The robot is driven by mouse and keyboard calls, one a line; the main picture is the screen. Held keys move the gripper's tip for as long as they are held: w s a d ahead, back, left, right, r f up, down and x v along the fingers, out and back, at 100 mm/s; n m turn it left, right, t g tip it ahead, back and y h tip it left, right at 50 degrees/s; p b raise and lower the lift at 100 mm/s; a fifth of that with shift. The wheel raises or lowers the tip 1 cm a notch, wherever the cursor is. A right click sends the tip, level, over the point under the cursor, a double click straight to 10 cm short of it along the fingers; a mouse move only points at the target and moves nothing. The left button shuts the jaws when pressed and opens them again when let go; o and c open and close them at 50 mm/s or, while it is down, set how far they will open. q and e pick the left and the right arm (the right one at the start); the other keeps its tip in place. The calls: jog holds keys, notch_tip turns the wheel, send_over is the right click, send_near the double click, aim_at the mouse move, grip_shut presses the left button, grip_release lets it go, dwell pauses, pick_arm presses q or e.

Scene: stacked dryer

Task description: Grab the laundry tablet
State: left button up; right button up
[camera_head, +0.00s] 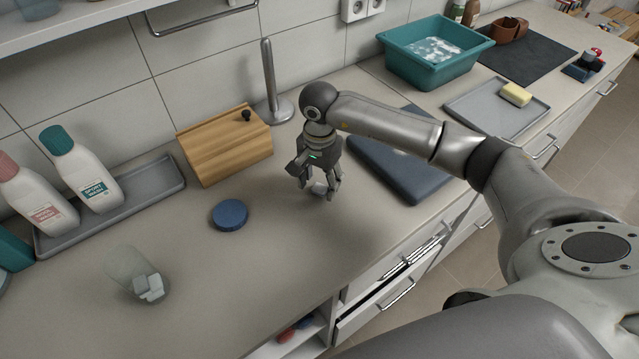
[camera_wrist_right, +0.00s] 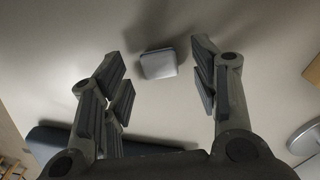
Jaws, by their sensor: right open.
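A small pale laundry tablet (camera_wrist_right: 158,64) lies on the counter in the right wrist view. It sits ahead of the fingertips, between their lines, and they are apart from it. In the head view the tablet (camera_head: 319,188) shows as a light patch, partly hidden by my fingers. My right gripper (camera_head: 320,182) points down over it, open and empty. My left gripper is not in view.
A round blue lid (camera_head: 230,214) and a wooden box (camera_head: 226,146) lie left of my gripper. A metal stand (camera_head: 270,80) rises behind. A dark blue flat board (camera_head: 405,165) lies close to the right. Bottles (camera_head: 80,170) stand on a grey tray (camera_head: 150,183).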

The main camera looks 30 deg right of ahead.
jog(key=shift+f, duration=0.55)
jog(key=c, duration=0.9)
jog(key=shift+o, duration=0.2)
jog(key=shift+r, duration=0.1)
